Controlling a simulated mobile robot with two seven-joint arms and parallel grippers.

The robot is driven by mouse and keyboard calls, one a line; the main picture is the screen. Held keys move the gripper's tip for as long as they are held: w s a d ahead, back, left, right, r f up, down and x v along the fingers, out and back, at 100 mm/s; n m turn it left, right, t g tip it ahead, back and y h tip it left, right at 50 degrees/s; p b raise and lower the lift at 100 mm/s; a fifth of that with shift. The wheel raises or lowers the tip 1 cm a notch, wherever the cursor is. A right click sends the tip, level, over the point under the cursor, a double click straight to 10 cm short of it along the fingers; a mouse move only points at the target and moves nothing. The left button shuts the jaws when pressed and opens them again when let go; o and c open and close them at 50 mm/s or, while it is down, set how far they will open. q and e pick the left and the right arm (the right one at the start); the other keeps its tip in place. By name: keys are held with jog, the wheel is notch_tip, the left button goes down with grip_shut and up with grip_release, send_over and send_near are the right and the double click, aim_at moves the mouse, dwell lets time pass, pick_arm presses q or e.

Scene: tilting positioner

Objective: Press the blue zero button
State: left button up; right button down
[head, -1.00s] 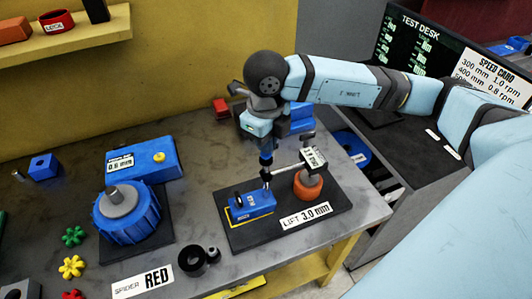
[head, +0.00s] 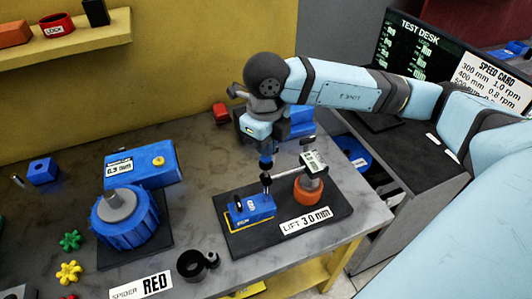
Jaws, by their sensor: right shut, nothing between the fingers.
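My right gripper (head: 266,163) is shut and empty, pointing straight down above the black plate (head: 325,212) at the bench's right. Just under it is the end of a thin metal rod (head: 284,172), which runs to an orange-based stand (head: 307,189) with a small tilted white readout (head: 313,161). I cannot tell whether the fingertips touch the rod. A blue block (head: 250,208) lies on the plate below the rod's end. I cannot make out a separate blue zero button; it may be too small or hidden by the gripper. My left gripper is not in view.
A blue box (head: 143,166) with a yellow button (head: 158,161) and a blue ribbed drum (head: 124,222) stand at left. A black ring part (head: 191,264) lies at the front. Blue and red blocks sit behind my arm. The bench between drum and plate is mostly clear.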

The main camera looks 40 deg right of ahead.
jog(key=shift+r+p, duration=0.85)
jog(key=shift+r, duration=1.4)
